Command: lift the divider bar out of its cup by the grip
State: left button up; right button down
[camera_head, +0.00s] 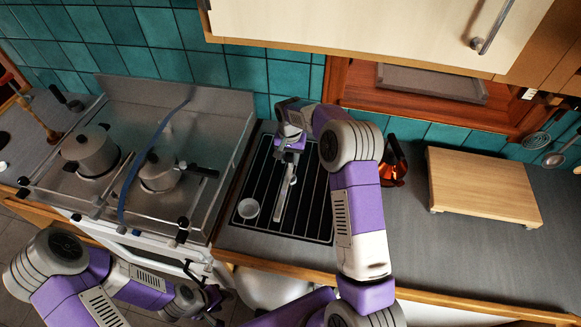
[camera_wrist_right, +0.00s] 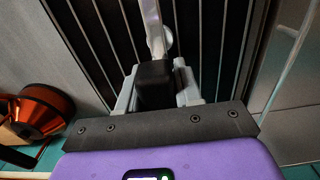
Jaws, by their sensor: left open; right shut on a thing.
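The divider bar (camera_head: 281,200) is a long pale bar over the black slatted rack. My right gripper (camera_head: 289,152) is shut on its far end. In the right wrist view the fingers (camera_wrist_right: 157,92) close around a black block-like grip (camera_wrist_right: 154,80), with the metal bar (camera_wrist_right: 153,22) running away from it. Whether the bar touches the rack is unclear. My left gripper (camera_head: 208,305) is open and empty, low by the stove front.
The slatted rack (camera_head: 318,224) is set in the grey counter. A stove with two pots (camera_head: 90,150) stands left. A copper-coloured pot (camera_head: 394,165) and a wooden board (camera_head: 485,187) are right of my right arm. Cupboards (camera_head: 380,25) hang above.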

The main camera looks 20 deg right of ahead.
jog(key=shift+r+p, duration=1.3)
jog(key=shift+r, duration=1)
